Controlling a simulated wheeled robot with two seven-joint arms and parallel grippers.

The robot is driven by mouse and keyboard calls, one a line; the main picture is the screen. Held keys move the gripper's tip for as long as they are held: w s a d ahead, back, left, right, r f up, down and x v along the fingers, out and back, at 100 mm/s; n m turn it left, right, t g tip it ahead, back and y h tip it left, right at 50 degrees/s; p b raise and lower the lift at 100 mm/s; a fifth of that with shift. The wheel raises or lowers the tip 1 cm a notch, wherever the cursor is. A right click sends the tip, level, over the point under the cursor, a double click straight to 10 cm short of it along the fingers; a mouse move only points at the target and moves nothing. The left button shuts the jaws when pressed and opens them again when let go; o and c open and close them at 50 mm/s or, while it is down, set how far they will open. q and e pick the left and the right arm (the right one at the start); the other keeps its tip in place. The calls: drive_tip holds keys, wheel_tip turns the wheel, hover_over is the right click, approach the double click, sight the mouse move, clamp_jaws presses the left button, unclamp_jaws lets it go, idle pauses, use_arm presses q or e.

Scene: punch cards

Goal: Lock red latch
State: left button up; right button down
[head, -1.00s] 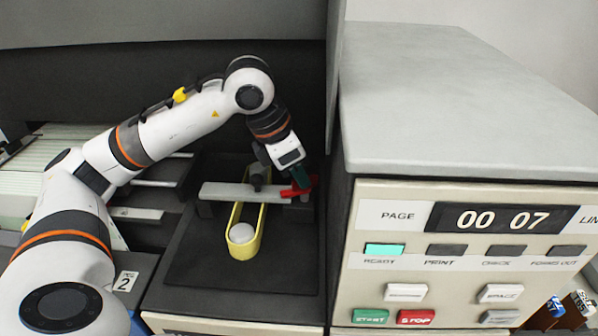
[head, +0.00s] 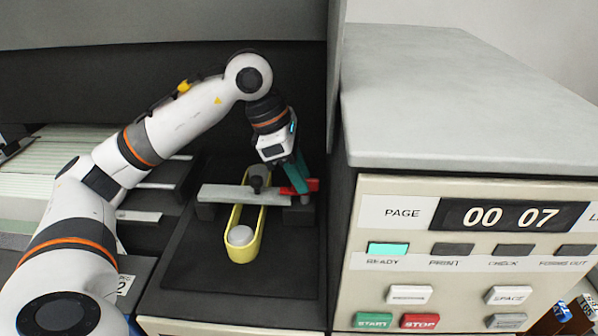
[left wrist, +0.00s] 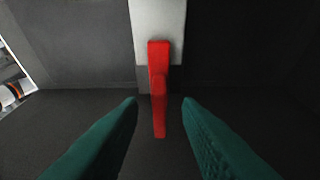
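The red latch (head: 299,187) sits at the right end of a light grey bar (head: 225,193). In the left wrist view the latch (left wrist: 158,88) runs lengthwise from the bar's end. My left gripper (head: 300,182) is at the latch, seen from above. Its two green fingers (left wrist: 160,102) are open, one on each side of the latch's lower part, with gaps on both sides. Contact is not visible. My right gripper is not in view.
A yellow loop (head: 243,252) holding a white round piece (head: 241,236) passes under the bar, beside a dark knob (head: 258,175). A printer panel (head: 460,290) with START and STOP buttons stands close on the right.

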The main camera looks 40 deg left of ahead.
use_arm(q)
drive_tip(key=v, duration=1.2)
drive_tip(key=shift+d, duration=0.1)
idle(0.4)
